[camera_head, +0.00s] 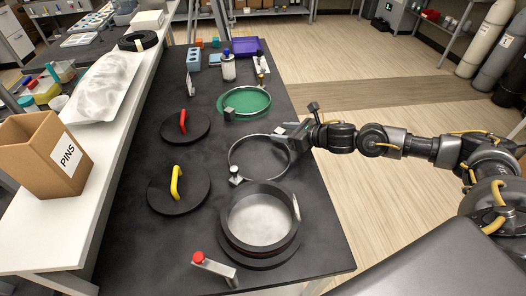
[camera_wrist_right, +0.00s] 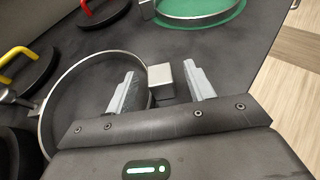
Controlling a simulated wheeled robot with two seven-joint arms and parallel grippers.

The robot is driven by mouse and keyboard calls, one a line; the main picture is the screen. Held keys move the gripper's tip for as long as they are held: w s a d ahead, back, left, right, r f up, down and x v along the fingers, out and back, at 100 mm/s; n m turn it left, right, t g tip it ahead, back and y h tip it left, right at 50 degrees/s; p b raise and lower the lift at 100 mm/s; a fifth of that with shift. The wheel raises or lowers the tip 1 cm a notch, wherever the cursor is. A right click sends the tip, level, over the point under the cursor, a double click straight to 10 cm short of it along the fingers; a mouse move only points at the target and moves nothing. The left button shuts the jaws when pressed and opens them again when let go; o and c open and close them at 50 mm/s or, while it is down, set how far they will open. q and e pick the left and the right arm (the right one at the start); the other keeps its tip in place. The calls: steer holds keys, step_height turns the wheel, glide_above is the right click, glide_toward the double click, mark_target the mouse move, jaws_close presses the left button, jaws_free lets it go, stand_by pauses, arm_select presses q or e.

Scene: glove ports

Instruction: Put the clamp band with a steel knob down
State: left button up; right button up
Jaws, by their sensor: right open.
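The clamp band (camera_head: 230,158) is a thin steel ring on the dark bench top, between the lidded discs and the round port. Its steel knob (camera_head: 235,171) is at the ring's near left. It also shows in the wrist view (camera_wrist_right: 62,92), with a grey block (camera_wrist_right: 160,82) on its rim. My right gripper (camera_head: 287,136) is at the ring's right side. In the wrist view its two fingers (camera_wrist_right: 163,88) are apart, with the block between them; I cannot tell if either finger touches it. The band appears to lie flat on the bench. My left gripper is not in view.
A black round port (camera_head: 258,252) stands nearer. Black discs with yellow (camera_head: 160,201) and red (camera_head: 170,130) handles lie left. Another ring lies on a green round mat (camera_head: 226,103) beyond. A red-tipped grey part (camera_head: 215,268) is at the front. Free floor is to the right.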

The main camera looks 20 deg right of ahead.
jaws_close()
stand_by(0.3)
steer(key=shift+w+r, duration=0.1)
steer(key=shift+r, duration=0.35)
step_height(320, 180, up, 2)
steer(key=shift+r, duration=0.15)
steer(key=s+r, duration=0.9)
steer(key=s, duration=0.5)
steer(key=shift+a+r, duration=0.4)
